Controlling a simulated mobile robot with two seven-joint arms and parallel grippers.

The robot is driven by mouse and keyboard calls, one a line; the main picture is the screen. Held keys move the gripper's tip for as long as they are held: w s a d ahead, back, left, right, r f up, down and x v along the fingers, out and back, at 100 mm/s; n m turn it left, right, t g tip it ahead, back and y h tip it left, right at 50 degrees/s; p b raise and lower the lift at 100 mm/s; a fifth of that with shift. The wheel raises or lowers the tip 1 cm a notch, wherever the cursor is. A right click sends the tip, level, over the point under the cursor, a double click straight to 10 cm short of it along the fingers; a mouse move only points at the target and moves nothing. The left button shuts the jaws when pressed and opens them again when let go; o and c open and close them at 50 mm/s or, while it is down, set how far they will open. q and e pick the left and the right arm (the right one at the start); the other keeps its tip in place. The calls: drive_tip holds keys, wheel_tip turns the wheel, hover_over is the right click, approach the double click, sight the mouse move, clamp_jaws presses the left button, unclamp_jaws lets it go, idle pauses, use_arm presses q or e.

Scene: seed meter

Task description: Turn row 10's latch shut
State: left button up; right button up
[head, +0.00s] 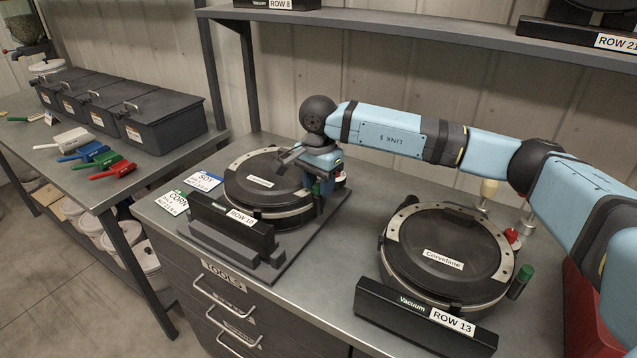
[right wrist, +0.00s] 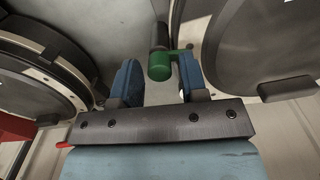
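Row 10's seed meter (head: 262,182), a round black housing with a pale ring, stands on a dark base behind the "ROW 10" label (head: 241,217). Its latch has a green handle (head: 316,188) at the right side of the housing, partly covered by my right gripper (head: 318,172). In the right wrist view the green handle (right wrist: 160,67) lies between the two blue fingertips of my right gripper (right wrist: 158,80). The fingers are apart, with a gap at the left finger; the handle's side arm comes close to the right finger, and contact cannot be told. My left gripper is out of view.
Row 13's meter (head: 447,252) stands to the right with its own green handle (head: 525,273) and a red knob (head: 512,236). SOY (head: 204,181) and CORN (head: 172,203) cards lie left of row 10. A shelf (head: 430,33) runs above the bench.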

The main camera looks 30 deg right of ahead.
sight(318, 186)
drive_tip(key=shift+o, duration=0.5)
wheel_tip(318, 186, up, 14)
idle(0.3)
drive_tip(key=shift+s+f, duration=0.1)
drive_tip(key=shift+f, duration=0.1)
